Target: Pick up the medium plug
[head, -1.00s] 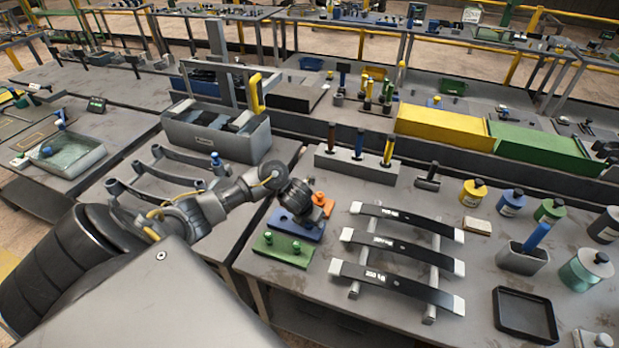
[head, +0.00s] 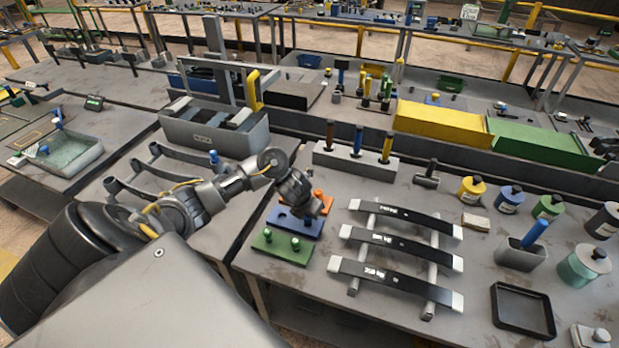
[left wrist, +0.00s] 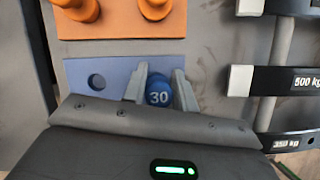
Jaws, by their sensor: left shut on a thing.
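The blue plug marked 30 (left wrist: 158,92) is between the two fingers of my left gripper (left wrist: 160,72), which is shut on it. The plug is over the blue block (left wrist: 110,67); I cannot tell whether it sits in its hole or is lifted. The block's other hole, on the left in the wrist view, is empty. In the head view the blue block (head: 291,223) lies between the green and orange blocks. My left gripper (head: 308,213) covers its right end and hides the plug there. My right gripper is not in view.
The green block (head: 268,247) with two green plugs is nearer, the orange block (left wrist: 115,22) with its plugs farther back. The spring rack with dark leaf springs (head: 395,240) stands close on the right. A tool holder (head: 345,162) is behind.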

